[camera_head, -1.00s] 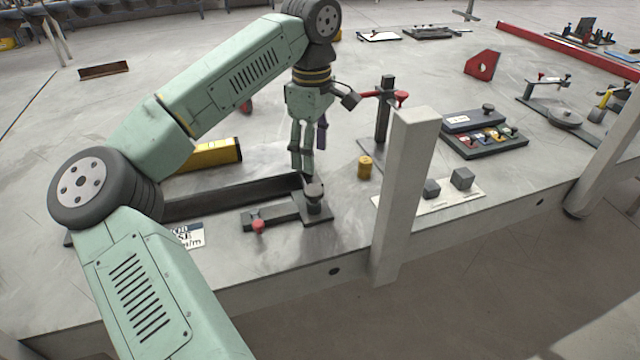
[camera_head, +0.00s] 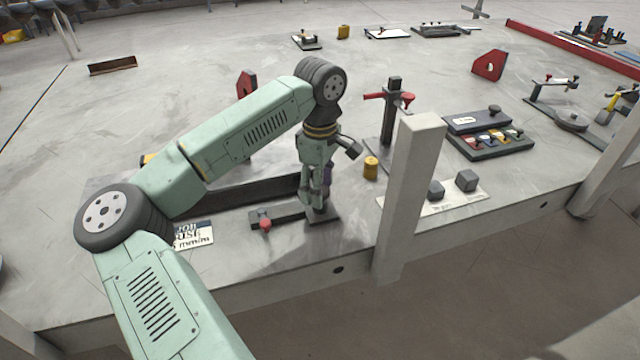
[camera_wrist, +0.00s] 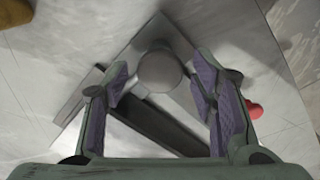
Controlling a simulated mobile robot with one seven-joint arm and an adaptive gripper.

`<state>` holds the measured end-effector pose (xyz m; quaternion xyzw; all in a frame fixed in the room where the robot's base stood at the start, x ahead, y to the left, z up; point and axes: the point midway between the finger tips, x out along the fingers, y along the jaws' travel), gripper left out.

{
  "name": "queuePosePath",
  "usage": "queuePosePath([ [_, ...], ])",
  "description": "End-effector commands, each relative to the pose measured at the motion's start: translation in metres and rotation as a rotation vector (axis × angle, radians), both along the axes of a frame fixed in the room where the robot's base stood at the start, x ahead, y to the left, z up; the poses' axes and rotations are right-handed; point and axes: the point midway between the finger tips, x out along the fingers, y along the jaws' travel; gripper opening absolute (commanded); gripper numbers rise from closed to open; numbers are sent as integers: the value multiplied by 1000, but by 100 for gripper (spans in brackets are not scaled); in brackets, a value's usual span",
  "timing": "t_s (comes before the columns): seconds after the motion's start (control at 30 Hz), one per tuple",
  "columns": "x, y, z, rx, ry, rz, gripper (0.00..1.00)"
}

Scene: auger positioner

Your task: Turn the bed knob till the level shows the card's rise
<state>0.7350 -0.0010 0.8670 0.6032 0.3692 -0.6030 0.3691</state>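A grey round knob (camera_wrist: 160,70) on a square plate (camera_wrist: 178,45) shows in the wrist view, at the end of a dark bar. My gripper (camera_wrist: 162,80) is open, its purple-padded fingers on either side of the knob with gaps visible. In the head view my gripper (camera_head: 317,203) points down over the plate (camera_head: 325,217) and mostly hides the knob. The dark bed (camera_head: 250,191) runs left behind my arm. The white card (camera_head: 194,234) lies at its front left; its print is only partly readable. The yellow level is almost wholly hidden by my arm; I cannot read it.
A red-tipped lever (camera_head: 265,224) lies left of the plate. A brass cylinder (camera_head: 371,167) and a dark post with red handle (camera_head: 390,110) stand to the right. A pale upright beam (camera_head: 408,195) rises at the table's front edge. Grey blocks (camera_head: 466,181) lie beyond it.

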Motion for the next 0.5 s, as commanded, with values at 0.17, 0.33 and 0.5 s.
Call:
queuePosePath([
  [0.17, 0, 0, 0, 0, 0, 0, 38],
  [0.33, 0, 0, 0, 0, 0, 0, 26],
  [0.5, 0, 0, 0, 0, 0, 0, 15],
])
